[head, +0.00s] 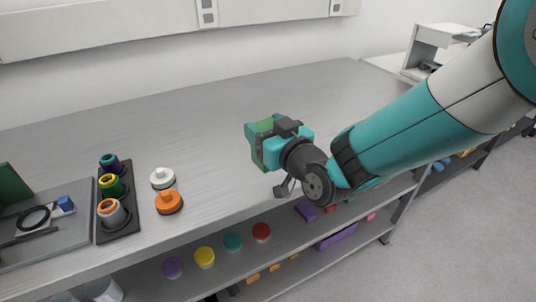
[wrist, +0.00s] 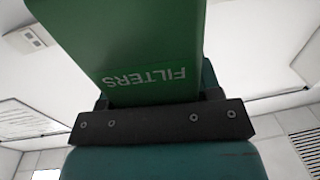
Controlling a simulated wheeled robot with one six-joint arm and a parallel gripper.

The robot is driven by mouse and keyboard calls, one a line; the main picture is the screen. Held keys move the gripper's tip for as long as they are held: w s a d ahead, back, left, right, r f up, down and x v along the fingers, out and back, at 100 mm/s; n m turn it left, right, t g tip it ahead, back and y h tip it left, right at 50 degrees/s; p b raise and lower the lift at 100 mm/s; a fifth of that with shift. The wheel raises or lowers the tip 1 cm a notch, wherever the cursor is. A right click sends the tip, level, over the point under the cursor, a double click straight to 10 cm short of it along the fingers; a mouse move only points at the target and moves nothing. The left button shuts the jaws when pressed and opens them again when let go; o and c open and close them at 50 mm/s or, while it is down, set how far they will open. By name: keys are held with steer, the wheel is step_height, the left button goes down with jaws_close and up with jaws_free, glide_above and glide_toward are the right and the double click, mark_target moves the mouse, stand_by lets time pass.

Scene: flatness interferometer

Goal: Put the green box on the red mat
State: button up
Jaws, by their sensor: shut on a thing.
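My gripper (head: 268,143) is shut on the green box (head: 263,127) and holds it up in front of the grey bench in the head view; I cannot tell its exact height above the top. In the wrist view the green box (wrist: 140,45) fills the upper middle, with the upside-down word "FILTERS" on it. Part of the box is hidden by the gripper in the head view. I see no red mat in either view.
The grey bench top (head: 200,110) is mostly clear. A black rack (head: 117,207) with several coloured rings stands at left, beside a white knob (head: 162,177) and an orange knob (head: 168,202). A grey tray (head: 20,258) lies far left. Shelves below hold lidded jars.

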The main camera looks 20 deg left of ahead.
step_height(320, 180, down, 7)
steer(key=shift+b, duration=0.4)
steer(key=o, duration=1.5)
steer(key=shift+f, duration=0.25)
steer(key=b+v, duration=1.7)
steer(key=shift+d, duration=0.2)
